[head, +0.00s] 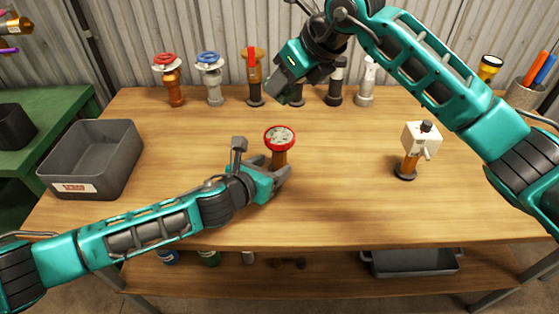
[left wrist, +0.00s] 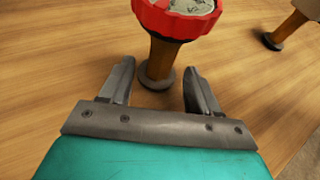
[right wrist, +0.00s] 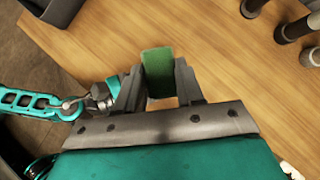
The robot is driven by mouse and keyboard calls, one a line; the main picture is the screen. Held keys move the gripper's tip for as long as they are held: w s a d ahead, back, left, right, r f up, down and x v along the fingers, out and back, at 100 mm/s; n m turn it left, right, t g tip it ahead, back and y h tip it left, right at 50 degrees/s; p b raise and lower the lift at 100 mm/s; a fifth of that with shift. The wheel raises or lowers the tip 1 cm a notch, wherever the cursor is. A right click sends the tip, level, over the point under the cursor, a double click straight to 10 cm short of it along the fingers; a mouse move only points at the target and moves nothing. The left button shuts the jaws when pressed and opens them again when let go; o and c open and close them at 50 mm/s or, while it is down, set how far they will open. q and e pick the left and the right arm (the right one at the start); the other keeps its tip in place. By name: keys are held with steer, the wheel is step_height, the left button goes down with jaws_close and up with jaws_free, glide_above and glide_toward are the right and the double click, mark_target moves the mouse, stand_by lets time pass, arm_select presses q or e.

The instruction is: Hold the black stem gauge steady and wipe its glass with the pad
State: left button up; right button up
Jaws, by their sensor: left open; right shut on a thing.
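A gauge (head: 279,137) with a red rim and a pale, dark-blotched glass stands upright mid-table. Its stem looks orange-brown with a dark collar in the left wrist view (left wrist: 163,55), not black. My left gripper (head: 264,163) is open beside the gauge. In the left wrist view its fingers (left wrist: 158,82) are either side of the lower stem, apart from it. My right gripper (head: 288,94) is raised toward the back of the table, shut on a green pad (right wrist: 157,72). In the head view I cannot make out the pad. A black-stemmed fitting (head: 335,90) stands in the back row.
Several valve-like fittings, one red-wheeled (head: 174,85) and one blue-wheeled (head: 211,80), line the back edge. A grey bin (head: 118,160) is at left. A white-headed fitting (head: 419,140) stands at right. The table (head: 340,190) is clear between it and the gauge.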

arm_select(q)
steer(key=shift+x, duration=2.65)
steer(key=shift+s, duration=0.1)
jaws_close()
arm_select(e)
steer(key=shift+w+a+f+n+g+y, duration=0.25)
steer(key=shift+n+g, duration=0.2)
steer(key=shift+n, duration=0.35)
steer(key=shift+w+a+f+n+g+y, duration=0.15)
steer(key=shift+a+n+g+y, duration=0.25)
steer(key=shift+n, duration=0.4)
arm_select(q)
steer(key=shift+f, duration=0.1)
arm_select(e)
steer(key=n, duration=0.1)
steer(key=n+g, duration=0.1)
steer(key=shift+w+a+f+n+g+y, duration=0.1)
steer(key=shift+w+a+n+g+y, duration=0.05)
steer(key=shift+a+n+g+y, duration=0.15)
glide_above(268, 133)
steer(key=d, duration=0.1)
steer(key=shift+d+f, duration=0.15)
steer(key=shift+f, duration=2.75)
steer(key=shift+x, duration=0.85)
